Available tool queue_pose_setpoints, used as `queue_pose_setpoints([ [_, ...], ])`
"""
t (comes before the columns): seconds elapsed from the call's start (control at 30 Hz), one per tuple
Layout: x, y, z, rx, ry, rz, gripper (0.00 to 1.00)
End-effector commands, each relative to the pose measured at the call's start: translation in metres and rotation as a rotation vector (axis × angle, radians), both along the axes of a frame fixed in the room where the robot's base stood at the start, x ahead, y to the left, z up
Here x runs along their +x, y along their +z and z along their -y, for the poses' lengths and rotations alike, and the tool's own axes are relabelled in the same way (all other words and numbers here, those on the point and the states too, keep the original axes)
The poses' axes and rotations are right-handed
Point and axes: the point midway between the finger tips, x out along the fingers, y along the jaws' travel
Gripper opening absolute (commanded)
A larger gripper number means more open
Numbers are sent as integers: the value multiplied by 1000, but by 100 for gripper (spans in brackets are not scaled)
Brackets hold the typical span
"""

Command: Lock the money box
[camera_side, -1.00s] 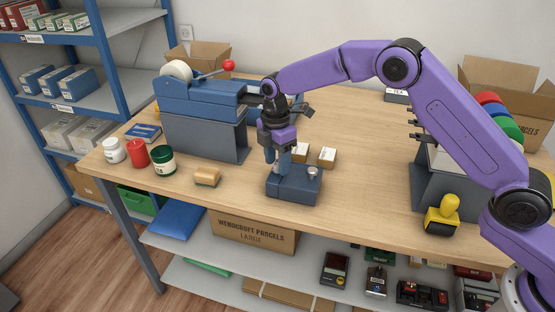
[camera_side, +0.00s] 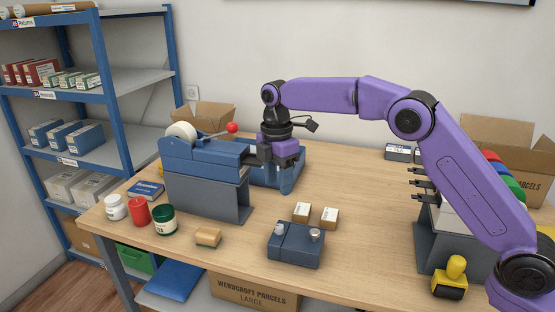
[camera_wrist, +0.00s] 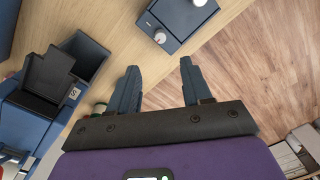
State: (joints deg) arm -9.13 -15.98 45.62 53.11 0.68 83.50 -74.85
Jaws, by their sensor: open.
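The small dark blue box (camera_side: 294,249), which looks like the money box, sits closed near the table's front edge in the side view. It has a round pale knob (camera_side: 279,230) on its left part and a silver knob (camera_side: 314,235) on its right. In the wrist view the box (camera_wrist: 178,18) is at the top, cut by the frame, and the pale knob (camera_wrist: 158,36) shows. My gripper (camera_side: 287,188) is open and empty, with its fingers pointing down, above and behind the box. In the wrist view its two fingers (camera_wrist: 157,75) are apart, with nothing between them.
A blue tape dispenser (camera_side: 207,165) stands left of my gripper, and another blue container (camera_side: 272,175) stands behind it.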

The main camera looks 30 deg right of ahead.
Motion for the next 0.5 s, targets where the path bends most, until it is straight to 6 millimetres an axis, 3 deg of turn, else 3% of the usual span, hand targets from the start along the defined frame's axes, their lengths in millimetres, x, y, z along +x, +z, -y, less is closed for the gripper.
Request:
queue_pose_setpoints([
  [0.13, 1, 26, -1, 2, 0, 4, 49],
  [0.5, 2, 50, -1, 0, 1, 0, 49],
])
